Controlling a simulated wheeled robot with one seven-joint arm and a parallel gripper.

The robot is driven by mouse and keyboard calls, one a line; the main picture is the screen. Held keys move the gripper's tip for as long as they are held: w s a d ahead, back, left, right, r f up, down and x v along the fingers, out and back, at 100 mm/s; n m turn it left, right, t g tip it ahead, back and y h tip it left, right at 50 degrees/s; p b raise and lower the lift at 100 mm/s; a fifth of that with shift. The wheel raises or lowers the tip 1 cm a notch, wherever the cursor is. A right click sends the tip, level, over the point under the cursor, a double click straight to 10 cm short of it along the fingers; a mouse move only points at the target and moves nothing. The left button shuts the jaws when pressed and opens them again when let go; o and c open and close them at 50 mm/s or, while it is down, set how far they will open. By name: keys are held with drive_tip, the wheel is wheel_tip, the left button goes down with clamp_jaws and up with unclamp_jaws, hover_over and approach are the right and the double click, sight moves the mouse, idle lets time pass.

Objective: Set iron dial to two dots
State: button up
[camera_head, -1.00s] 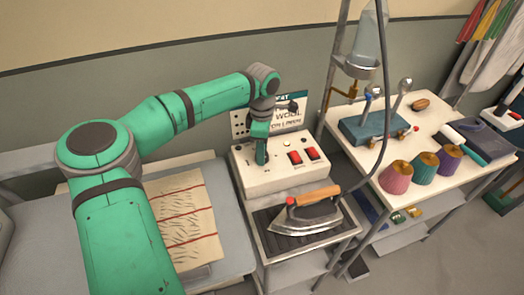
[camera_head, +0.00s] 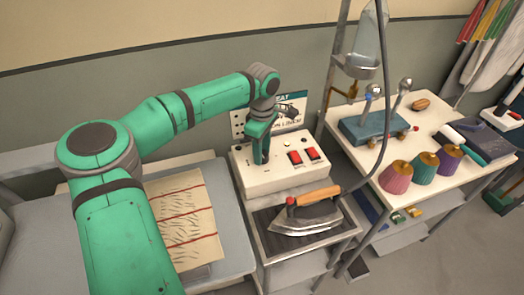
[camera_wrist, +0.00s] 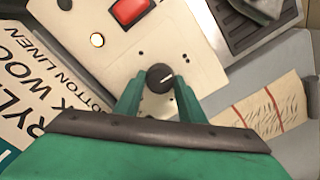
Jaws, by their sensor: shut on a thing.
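The black dial (camera_wrist: 160,77) with a white pointer line sits on the white control box (camera_head: 262,178). Its pointer aims right and slightly up in the wrist view. Small dark dot marks lie on the panel around the dial, but they are too small to count surely. My gripper (camera_wrist: 159,88) is shut on the dial, one green finger on each side. In the head view my gripper (camera_head: 260,156) points down at the box's left part and hides the dial. The iron (camera_head: 308,214) with a wooden handle rests on the dark ribbed plate (camera_head: 262,240) in front of the box.
A fabric sign (camera_head: 292,112) stands behind the box. A creased cloth (camera_head: 185,220) lies on the ironing board at left. The right table (camera_head: 372,165) holds thread cones and a blue stand.

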drive_tip(key=o, duration=1)
drive_tip(key=shift+o, duration=0.2)
wheel_tip(320, 180, up, 11)
drive_tip(key=shift+d+f, duration=0.1)
drive_tip(key=shift+f, duration=0.05)
